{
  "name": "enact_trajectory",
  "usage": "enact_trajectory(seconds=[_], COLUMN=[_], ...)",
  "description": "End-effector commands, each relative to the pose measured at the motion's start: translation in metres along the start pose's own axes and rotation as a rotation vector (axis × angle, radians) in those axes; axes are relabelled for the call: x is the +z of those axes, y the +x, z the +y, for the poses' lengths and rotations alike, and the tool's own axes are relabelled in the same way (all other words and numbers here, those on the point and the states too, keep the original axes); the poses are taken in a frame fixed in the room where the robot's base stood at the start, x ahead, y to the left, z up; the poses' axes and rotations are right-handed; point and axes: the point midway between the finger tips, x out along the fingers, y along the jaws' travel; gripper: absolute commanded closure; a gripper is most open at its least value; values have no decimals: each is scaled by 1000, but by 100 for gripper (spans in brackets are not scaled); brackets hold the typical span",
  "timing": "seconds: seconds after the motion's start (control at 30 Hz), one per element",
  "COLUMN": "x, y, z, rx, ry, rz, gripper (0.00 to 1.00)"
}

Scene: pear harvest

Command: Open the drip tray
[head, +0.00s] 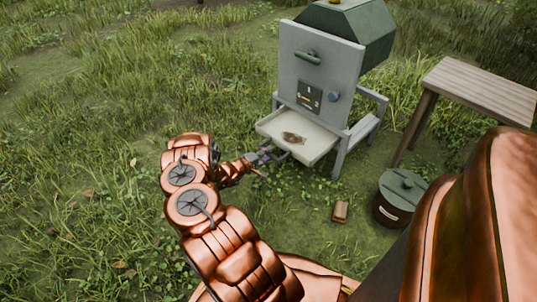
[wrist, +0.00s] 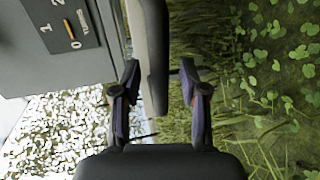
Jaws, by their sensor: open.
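The drip tray (head: 318,147) is a shallow cream tray with a brown stain inside. It sticks well out from under the front of the grey machine (head: 312,62), level and pulled forward. My gripper (head: 268,156) is at the tray's front edge, toward its left side. In the wrist view my gripper (wrist: 160,88) is open, with one finger on each side of a dark rounded bar (wrist: 156,60) at the tray's front. I cannot tell whether the fingers touch it. The left finger is on the machine side, the right finger on the grass side.
The machine has a green hopper (head: 352,32), a green handle (head: 307,57) and a dial panel (head: 309,96). Grass on the left is clear.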

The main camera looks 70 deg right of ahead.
Motion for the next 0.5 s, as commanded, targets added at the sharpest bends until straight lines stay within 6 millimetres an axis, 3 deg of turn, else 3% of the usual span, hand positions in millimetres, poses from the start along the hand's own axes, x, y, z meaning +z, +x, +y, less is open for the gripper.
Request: enact_trajectory(seconds=[0.5], x=[-2], y=[-91], z=[1], rx=[-1], ry=[1], rz=[3], gripper=[57])
